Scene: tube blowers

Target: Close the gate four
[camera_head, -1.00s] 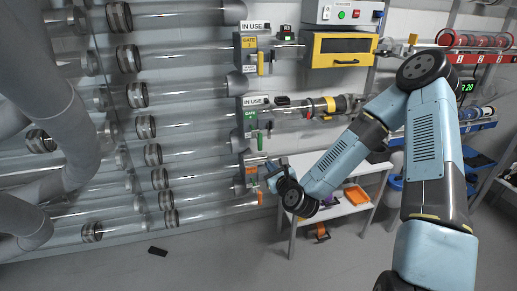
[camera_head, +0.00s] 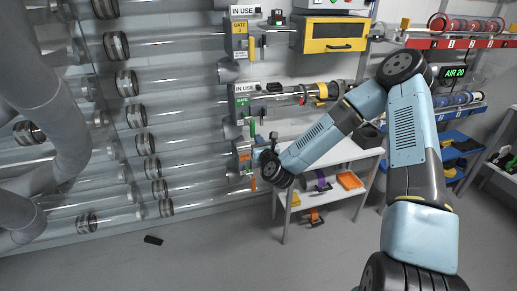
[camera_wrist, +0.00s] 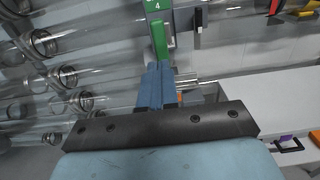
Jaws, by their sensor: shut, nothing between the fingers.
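Gate four is the unit with the green plate (camera_head: 241,107) on the tube wall, under an IN USE sign. Its green handle (camera_head: 252,130) hangs down. In the wrist view the plate marked 4 (camera_wrist: 157,5) is at the top, with the green handle (camera_wrist: 159,40) below it, pointing down. My gripper (camera_wrist: 157,72) is shut and empty, its blue fingers just under the handle's lower end. I cannot tell whether they touch it. In the head view my gripper (camera_head: 262,153) is small and partly hidden by my wrist, just below gate four and beside the orange gate.
Gate three, with a yellow plate (camera_head: 239,27), is above, and an orange gate (camera_head: 244,158) is below. A white table (camera_head: 325,152) with an orange tray (camera_head: 349,180) on its shelf stands right of the gates. Clear tubes fill the left. A dark object (camera_head: 153,240) lies on the floor.

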